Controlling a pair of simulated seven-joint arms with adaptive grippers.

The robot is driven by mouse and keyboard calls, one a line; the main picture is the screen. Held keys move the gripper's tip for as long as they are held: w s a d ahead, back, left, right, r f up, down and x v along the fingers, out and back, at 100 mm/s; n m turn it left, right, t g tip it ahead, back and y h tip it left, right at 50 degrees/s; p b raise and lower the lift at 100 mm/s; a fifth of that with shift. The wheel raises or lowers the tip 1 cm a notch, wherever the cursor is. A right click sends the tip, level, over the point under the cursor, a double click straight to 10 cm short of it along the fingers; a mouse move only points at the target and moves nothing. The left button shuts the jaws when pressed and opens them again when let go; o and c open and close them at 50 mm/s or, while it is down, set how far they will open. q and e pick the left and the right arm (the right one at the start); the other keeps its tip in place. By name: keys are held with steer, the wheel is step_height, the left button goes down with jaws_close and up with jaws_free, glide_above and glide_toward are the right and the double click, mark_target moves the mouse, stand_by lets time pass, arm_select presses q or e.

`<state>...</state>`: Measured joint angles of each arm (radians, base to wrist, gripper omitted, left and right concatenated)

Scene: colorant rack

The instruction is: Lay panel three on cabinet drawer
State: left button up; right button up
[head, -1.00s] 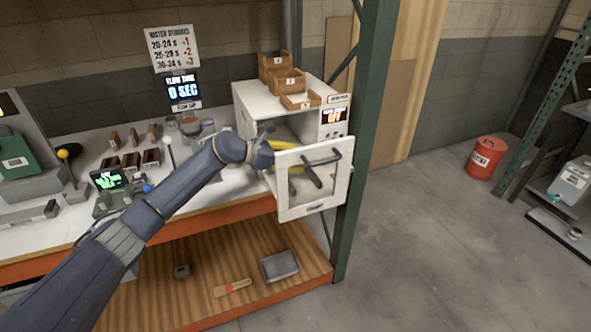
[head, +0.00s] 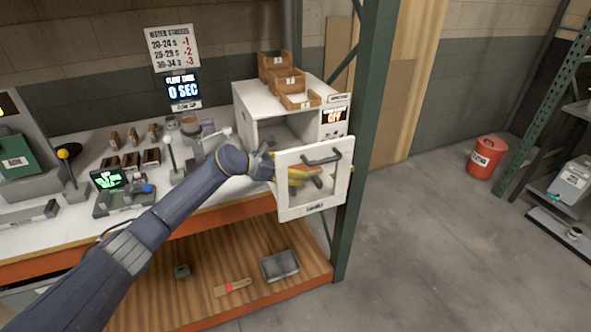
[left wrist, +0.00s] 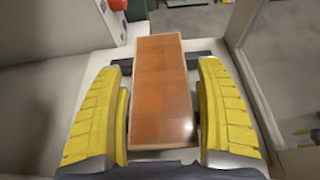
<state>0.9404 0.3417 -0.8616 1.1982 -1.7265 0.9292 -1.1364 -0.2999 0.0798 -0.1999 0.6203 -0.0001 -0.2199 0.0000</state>
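The orange-brown panel (left wrist: 163,90) lies lengthwise between the yellow fingers of my left gripper (left wrist: 163,115) in the left wrist view. In the head view my left gripper (head: 297,174) and the panel (head: 310,171) are partly seen through the window of the white cabinet's open door (head: 283,208). The white cabinet (head: 244,108) stands at the right end of the bench, its front compartment open. I cannot make out whether the panel touches a surface below it. My right gripper is not in view.
Brown open boxes (head: 290,80) stand on the cabinet. A green rack post (head: 370,130) rises just right of the door. Scales and small blocks fill the bench (head: 80,222) to the left. The floor at right is clear up to a red bucket (head: 486,158).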

arm_select(q)
steer(key=shift+o, duration=0.5)
steer(key=shift+r, duration=0.15)
steer(key=shift+a+r, duration=0.1)
steer(key=shift+a, duration=0.15)
steer(key=v, duration=1.1)
steer(key=shift+s+a, duration=0.2)
steer(key=shift+s, duration=0.05)
stand_by(0.4)
